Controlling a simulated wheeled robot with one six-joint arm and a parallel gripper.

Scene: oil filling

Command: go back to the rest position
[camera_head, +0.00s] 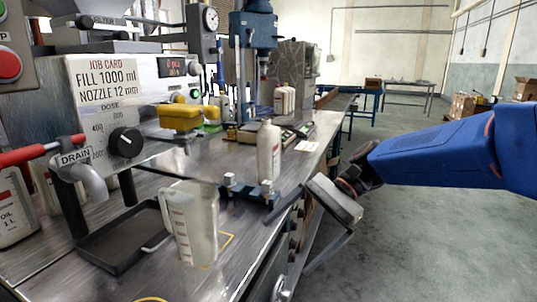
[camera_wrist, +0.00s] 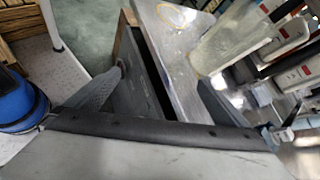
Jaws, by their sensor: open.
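My gripper (camera_head: 288,246) is at the right front edge of the steel workbench (camera_head: 150,283), tilted down to the left. Its two fingers are spread apart with nothing held between them. In the wrist view, my gripper (camera_wrist: 160,86) shows a gap between the fingers, with the bench edge behind it. A clear measuring jug (camera_head: 197,232) stands upright on the bench, left of the fingers and apart from them. The jug also shows at the upper right of the wrist view (camera_wrist: 235,38). A white oil bottle (camera_head: 269,152) stands upright behind a small blue fixture (camera_head: 245,190).
The filling machine (camera_head: 105,85), with a job card, dose knob, red-handled drain tap and black drip tray (camera_head: 118,240), is at the left. A yellow block (camera_head: 180,116) and a blue press (camera_head: 253,50) stand behind. Open floor (camera_head: 420,230) lies to the right.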

